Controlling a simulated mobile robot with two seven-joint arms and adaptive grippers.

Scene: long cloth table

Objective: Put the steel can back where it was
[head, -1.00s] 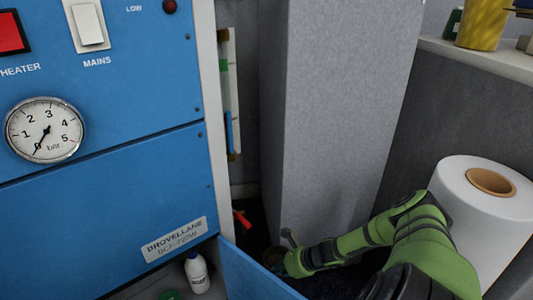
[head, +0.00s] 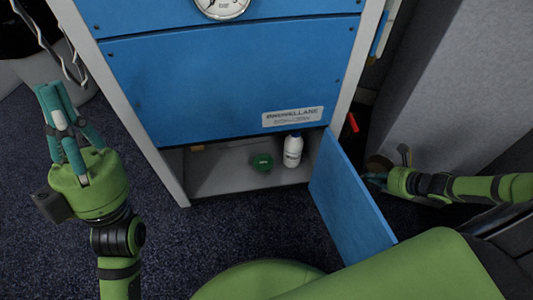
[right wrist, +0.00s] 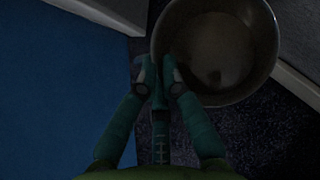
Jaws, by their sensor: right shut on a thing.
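The steel can (right wrist: 222,48) is a wide, open-topped round vessel in the right wrist view. Its inside is dull grey with a dark patch. My right gripper (right wrist: 161,72) is shut on the near-left edge of its wall. In the head view my right gripper (head: 374,178) is low, just beyond the open blue door, and the can there (head: 379,162) is small, dark and partly hidden. My left gripper (head: 50,88) is at the left of the head view, raised above the carpet, fingers apart and empty.
The blue door (head: 348,200) stands open from the cabinet (head: 220,85). A white bottle (head: 293,152) and a green item (head: 262,163) are in the low compartment. A grey pillar (head: 430,95) stands close to my right arm. The carpet (head: 230,235) before the cabinet is clear.

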